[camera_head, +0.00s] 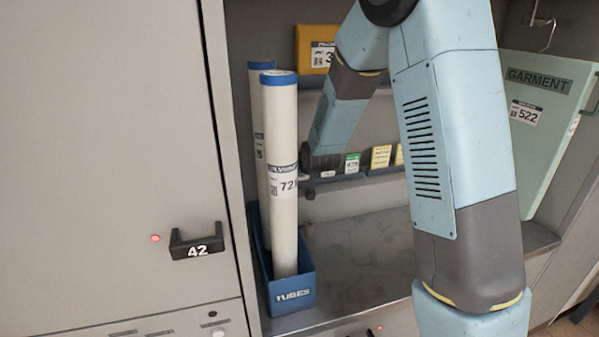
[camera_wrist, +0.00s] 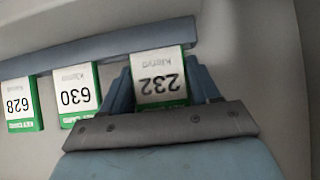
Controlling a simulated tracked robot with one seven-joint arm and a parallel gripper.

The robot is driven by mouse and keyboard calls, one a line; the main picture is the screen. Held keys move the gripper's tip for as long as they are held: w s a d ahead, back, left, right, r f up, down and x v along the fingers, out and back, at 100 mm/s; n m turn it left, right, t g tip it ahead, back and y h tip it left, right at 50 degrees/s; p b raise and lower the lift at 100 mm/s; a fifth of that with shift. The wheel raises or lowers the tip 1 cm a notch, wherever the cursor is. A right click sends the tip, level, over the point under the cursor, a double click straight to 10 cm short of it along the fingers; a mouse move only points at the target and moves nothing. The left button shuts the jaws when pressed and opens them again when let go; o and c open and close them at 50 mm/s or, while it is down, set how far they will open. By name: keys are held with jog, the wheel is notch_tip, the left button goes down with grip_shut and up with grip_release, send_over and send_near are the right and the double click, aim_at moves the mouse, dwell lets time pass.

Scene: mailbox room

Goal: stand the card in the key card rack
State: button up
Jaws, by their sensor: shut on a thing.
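In the wrist view, my gripper (camera_wrist: 160,80) is shut on a white and green card marked 232 (camera_wrist: 158,88), which appears upside down there. The card's far edge reaches the blue-grey bar of the key card rack (camera_wrist: 100,50); I cannot tell whether it sits in a slot. Cards marked 630 (camera_wrist: 76,95) and 628 (camera_wrist: 22,104) stand in the rack to its left. In the head view the rack (camera_head: 350,177) runs along the back of the compartment, and my arm hides part of it. The held card is not clear there.
A blue tubes bin (camera_head: 293,292) with two white tubes (camera_head: 284,160) stands left of my arm. A yellow parcel (camera_head: 312,50) sits on the upper shelf. A green garment bag (camera_head: 540,110) hangs at right. Locker 42's handle (camera_head: 197,243) juts out at left.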

jog(key=o, duration=1.1)
jog(key=s+d+r+m+g, duration=0.1)
jog(key=s+d+r, duration=0.4)
jog(key=s+r, duration=0.55)
jog(key=s+d+r+g, duration=0.1)
jog(key=s+d+r, duration=0.5)
jog(key=s, duration=0.7)
jog(key=s+d+r+g, duration=0.1)
jog(key=s, duration=0.4)
jog(key=s+d+r+h, duration=0.1)
jog(key=s+d, duration=0.1)
jog(key=s, duration=0.3)
jog(key=s+d+r+m+g+h, duration=0.1)
jog(key=s, duration=0.5)
jog(key=shift+d+r+g, duration=0.2)
jog(key=shift+r+g, duration=0.05)
jog(key=shift+g, duration=0.05)
